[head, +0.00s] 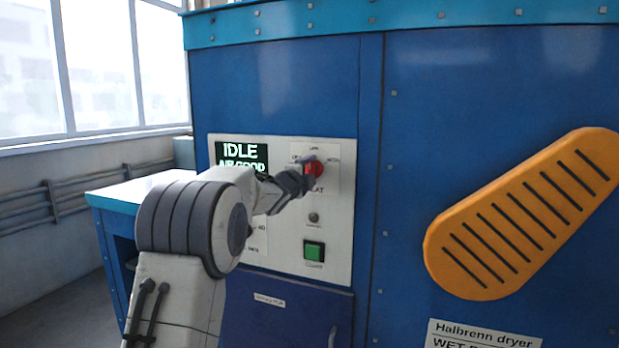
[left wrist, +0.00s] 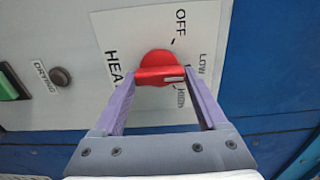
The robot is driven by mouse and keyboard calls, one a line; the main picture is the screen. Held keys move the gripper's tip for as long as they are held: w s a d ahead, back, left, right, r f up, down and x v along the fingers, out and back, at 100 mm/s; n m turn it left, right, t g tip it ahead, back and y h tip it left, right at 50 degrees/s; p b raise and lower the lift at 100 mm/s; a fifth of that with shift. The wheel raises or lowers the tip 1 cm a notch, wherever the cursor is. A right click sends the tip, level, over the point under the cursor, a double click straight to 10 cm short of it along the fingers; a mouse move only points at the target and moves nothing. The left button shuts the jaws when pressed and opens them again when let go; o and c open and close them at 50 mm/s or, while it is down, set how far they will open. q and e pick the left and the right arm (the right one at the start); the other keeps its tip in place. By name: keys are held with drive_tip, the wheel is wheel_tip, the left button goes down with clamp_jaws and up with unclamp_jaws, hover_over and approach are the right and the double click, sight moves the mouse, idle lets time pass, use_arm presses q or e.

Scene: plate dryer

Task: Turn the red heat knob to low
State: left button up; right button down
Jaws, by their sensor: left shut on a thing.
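The red heat knob (head: 316,170) is on the pale control panel (head: 335,225) of the blue dryer. In the left wrist view, the knob (left wrist: 154,62) has a raised bar with a white mark at its right end. The mark faces the right side of the dial, where LOW and HIGH are printed; OFF is at the top. I cannot tell exactly which label it meets. My left gripper (head: 305,177) is at the knob, and its purple fingers (left wrist: 162,77) are shut on the two ends of the bar. My right gripper is out of view.
A dark display (head: 241,155) reads IDLE and AIR GOOD. An orange slotted cover (head: 525,212) sticks out at the right. A side table (head: 125,188) is at the left.

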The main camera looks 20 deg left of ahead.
use_arm(q)
drive_tip(key=shift+f, duration=0.1)
drive_tip(key=o, duration=1.3)
drive_tip(key=shift+s, duration=0.1)
drive_tip(key=shift+s, duration=0.3)
drive_tip(key=s+b, duration=0.3)
drive_tip(key=s, duration=0.6)
drive_tip(key=shift+s+a, duration=0.15)
drive_tip(key=shift+s, duration=0.2)
